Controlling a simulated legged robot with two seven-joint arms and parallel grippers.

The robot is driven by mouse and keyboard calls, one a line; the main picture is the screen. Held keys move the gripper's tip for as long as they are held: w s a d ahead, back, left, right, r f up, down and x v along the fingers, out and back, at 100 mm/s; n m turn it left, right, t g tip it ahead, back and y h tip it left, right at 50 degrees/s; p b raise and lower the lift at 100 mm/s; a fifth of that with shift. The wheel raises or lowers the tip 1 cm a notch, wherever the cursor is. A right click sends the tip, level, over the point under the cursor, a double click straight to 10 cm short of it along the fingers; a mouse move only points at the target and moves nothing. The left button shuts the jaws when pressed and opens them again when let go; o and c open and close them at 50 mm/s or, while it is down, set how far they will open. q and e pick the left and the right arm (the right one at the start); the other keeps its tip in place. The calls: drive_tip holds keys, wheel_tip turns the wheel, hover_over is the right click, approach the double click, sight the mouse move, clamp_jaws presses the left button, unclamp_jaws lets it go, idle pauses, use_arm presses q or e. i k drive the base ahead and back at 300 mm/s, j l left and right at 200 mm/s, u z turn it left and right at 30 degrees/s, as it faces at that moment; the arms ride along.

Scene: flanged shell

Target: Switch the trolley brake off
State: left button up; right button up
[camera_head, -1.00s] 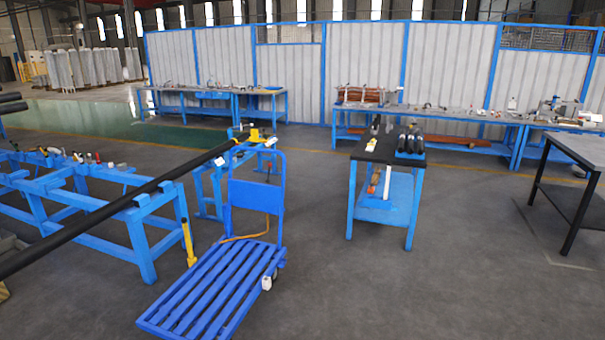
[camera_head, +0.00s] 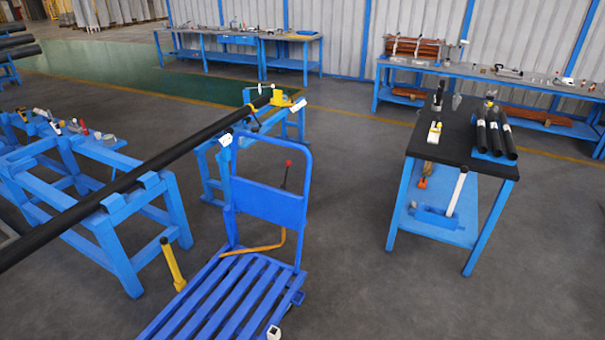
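The blue trolley (camera_head: 215,301) stands on the floor just ahead, with a slatted deck and an upright blue push frame (camera_head: 268,205) at its far end. A lever with a red knob (camera_head: 288,163) rises behind the push frame panel; its lower part is partly hidden by the panel. A bent orange-yellow bar (camera_head: 262,247) runs low at the foot of the frame. A small white part (camera_head: 273,332) shows at the deck's near right corner. I cannot tell the brake's setting. Neither of my grippers is in view.
A long black pipe (camera_head: 130,180) rests across blue stands (camera_head: 115,222) at left, with a yellow post (camera_head: 172,264) beside the trolley. A black-topped blue table (camera_head: 455,150) with black cylinders (camera_head: 492,132) stands at right. Floor (camera_head: 360,270) between trolley and table is clear.

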sight(289, 164)
drive_tip(key=i+l+u, duration=0.1)
drive_tip(key=i, duration=0.4)
drive_tip(key=i+l, duration=0.3)
drive_tip(key=i, duration=0.2)
drive_tip(key=i+l+z, duration=0.1)
drive_tip(key=i+l, duration=0.15)
drive_tip(key=i, duration=0.25)
drive_tip(key=i+l, duration=0.25)
drive_tip(key=i, duration=0.25)
drive_tip(key=i+l+z, duration=0.15)
drive_tip(key=i, duration=0.35)
drive_tip(key=l, duration=0.1)
